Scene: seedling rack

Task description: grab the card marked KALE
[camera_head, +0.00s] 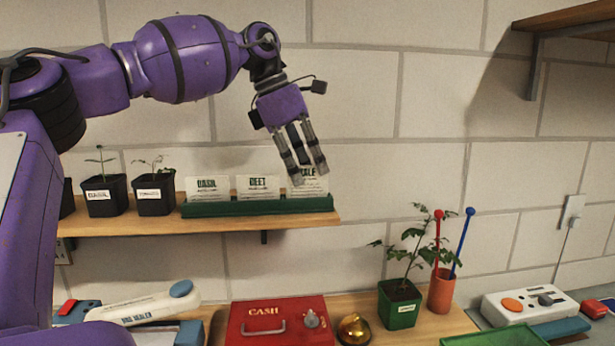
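The KALE card (308,188) stands at the right end of a green card holder (245,208) on the wooden shelf. Its lettering is partly hidden by my gripper. The BASIL card (208,189) and the BEET card (258,187) stand to its left in the same holder. My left gripper (306,176) points down in front of or over the KALE card, with its fingers spread apart. I cannot tell whether the fingers touch the card. My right gripper is not in view.
Potted seedlings (155,200) stand left of the holder. Below are a red cash box (278,325), a gold object (354,329), a green-potted plant (399,309) and a terracotta cup (441,291). A bracketed shelf (565,18) juts out at upper right.

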